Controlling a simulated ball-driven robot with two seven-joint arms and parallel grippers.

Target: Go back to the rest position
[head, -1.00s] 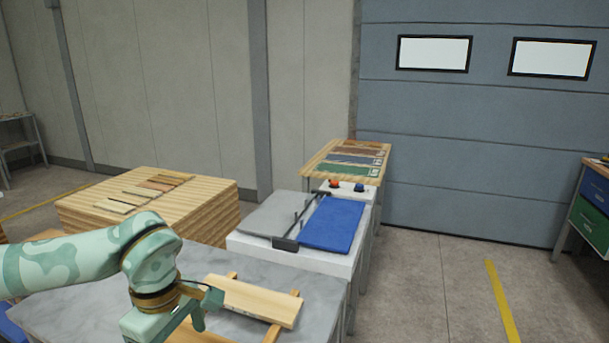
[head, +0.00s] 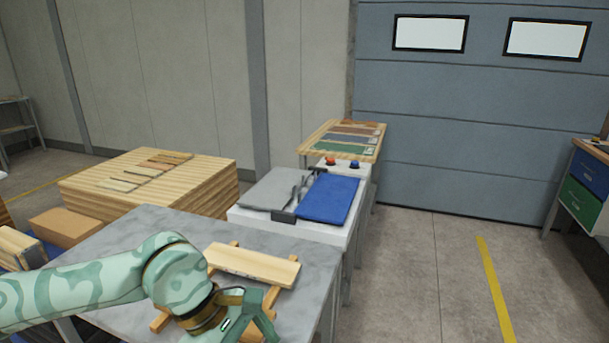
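My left arm comes in from the left in the head view, low over the grey table (head: 125,238). My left gripper (head: 262,328) is at the bottom of the picture, in front of the light wooden board (head: 252,266). The board lies across two wooden rails (head: 272,297) on the table. The gripper looks apart from the board, with two finger-like parts pointing down and right. The fingertips are partly cut off by the lower edge, and no held thing shows. My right gripper is not in view.
Behind the table stands a white roller machine (head: 290,226) with a grey pad, a blue pad (head: 330,198) and red and blue buttons. A wood stack (head: 205,185) stands left, a cardboard box (head: 66,227) nearer. The floor at right is clear up to a drawer cabinet (head: 583,200).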

